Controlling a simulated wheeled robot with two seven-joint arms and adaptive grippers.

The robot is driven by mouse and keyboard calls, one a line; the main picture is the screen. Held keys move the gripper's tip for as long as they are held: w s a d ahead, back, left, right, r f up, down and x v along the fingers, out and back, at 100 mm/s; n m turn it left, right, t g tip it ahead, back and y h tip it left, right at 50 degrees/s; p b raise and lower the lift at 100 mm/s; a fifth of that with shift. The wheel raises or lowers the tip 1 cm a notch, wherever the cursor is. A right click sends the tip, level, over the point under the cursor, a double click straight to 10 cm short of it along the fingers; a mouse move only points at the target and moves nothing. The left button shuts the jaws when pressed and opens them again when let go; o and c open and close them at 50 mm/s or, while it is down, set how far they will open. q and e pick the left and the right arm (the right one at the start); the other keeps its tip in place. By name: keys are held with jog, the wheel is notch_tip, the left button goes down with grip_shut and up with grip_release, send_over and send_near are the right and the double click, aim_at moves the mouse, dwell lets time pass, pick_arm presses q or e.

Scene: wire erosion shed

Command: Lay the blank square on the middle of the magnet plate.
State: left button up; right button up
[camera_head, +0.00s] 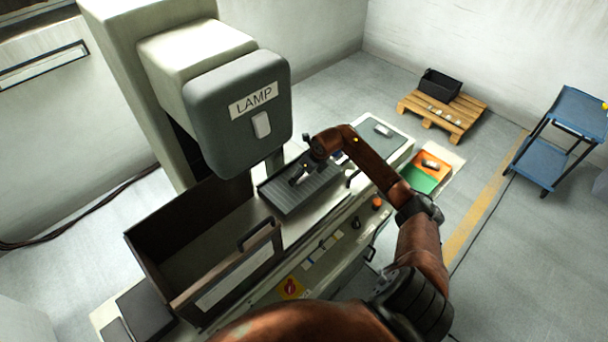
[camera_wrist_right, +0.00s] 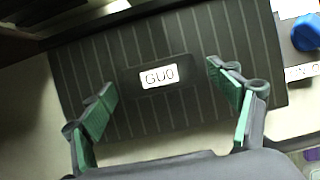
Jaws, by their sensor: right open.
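The magnet plate (camera_head: 318,192) is a dark grey ribbed slab on the machine bed, and it fills much of the right wrist view (camera_wrist_right: 95,58). The blank (camera_wrist_right: 183,86) is a small dark block with a white "GU0" label. It lies near the middle of the plate, its edges looking roughly in line with the plate's ribs. My right gripper (camera_wrist_right: 163,92) is above the plate, open, with a green-padded finger on each side of the blank and gaps between. My left gripper is out of view.
The lamp head (camera_head: 238,108) hangs close left of my right arm. An open-topped bin (camera_head: 222,280) stands front left. A control panel with knobs (camera_head: 377,202) runs along the bed's front. A green and orange tray (camera_head: 424,181), pallet (camera_head: 462,117) and blue cart (camera_head: 576,108) are to the right.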

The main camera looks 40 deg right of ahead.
jog(key=shift+r, duration=0.25)
jog(key=b+v, duration=0.1)
jog(key=v, duration=1)
jog(key=shift+s+r+b, duration=0.25)
jog(key=shift+r+b, duration=0.05)
jog(key=shift+b, duration=0.05)
dwell(0.6)
